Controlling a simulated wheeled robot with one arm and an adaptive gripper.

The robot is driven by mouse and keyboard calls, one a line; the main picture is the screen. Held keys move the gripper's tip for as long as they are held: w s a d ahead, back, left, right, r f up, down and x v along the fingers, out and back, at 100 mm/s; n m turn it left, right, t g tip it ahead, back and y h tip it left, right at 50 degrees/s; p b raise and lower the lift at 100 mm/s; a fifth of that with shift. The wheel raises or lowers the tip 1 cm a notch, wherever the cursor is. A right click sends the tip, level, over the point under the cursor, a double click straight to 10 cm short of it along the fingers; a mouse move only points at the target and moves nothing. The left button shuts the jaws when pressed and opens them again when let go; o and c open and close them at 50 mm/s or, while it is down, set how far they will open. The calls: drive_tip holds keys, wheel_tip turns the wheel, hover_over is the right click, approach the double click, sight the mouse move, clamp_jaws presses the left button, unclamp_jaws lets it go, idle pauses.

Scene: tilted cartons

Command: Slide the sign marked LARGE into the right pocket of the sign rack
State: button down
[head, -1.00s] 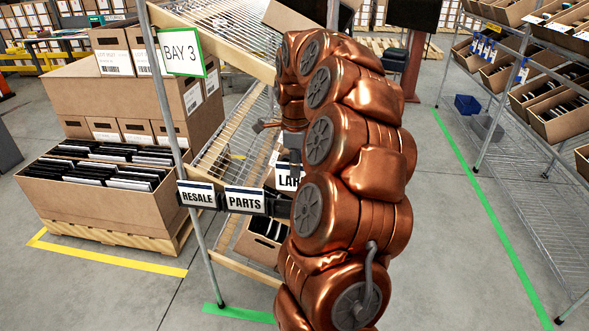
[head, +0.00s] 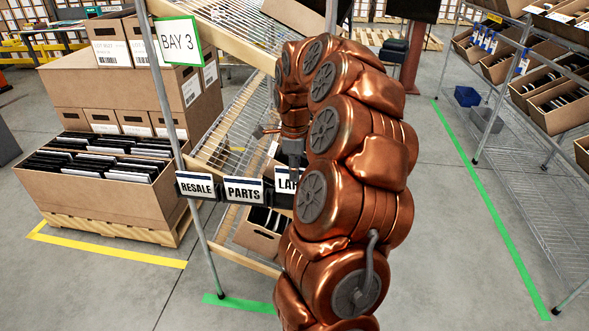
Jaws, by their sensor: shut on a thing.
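The sign marked LARGE (head: 285,181) shows only its left part, with the letters LA and part of an R. My copper arm hides the rest. My gripper (head: 293,161) is above it, shut on its upper part. The sign rack (head: 234,205) is a dark rail on the shelf front. The RESALE sign (head: 196,186) is in its left pocket and the PARTS sign (head: 244,190) in the middle one. The LARGE sign is upright at the right pocket, about level with PARTS. My arm hides most of that pocket, so I cannot tell how deep the sign sits.
A BAY 3 sign (head: 179,42) hangs on the shelf post (head: 168,110) at the left. A carton (head: 262,232) stands low behind the rack. A large carton of dark items (head: 90,200) stands left. The floor at right (head: 440,230) is clear.

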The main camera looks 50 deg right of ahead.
sight(295, 186)
drive_tip(key=shift+f+b, duration=1.5)
drive_tip(key=shift+f, duration=0.7)
drive_tip(key=shift+f+b, duration=0.45)
drive_tip(key=c, duration=1.2)
unclamp_jaws()
drive_tip(key=shift+r, duration=0.1)
wheel_tip(295, 186, up, 12)
drive_tip(key=shift+f, duration=0.1)
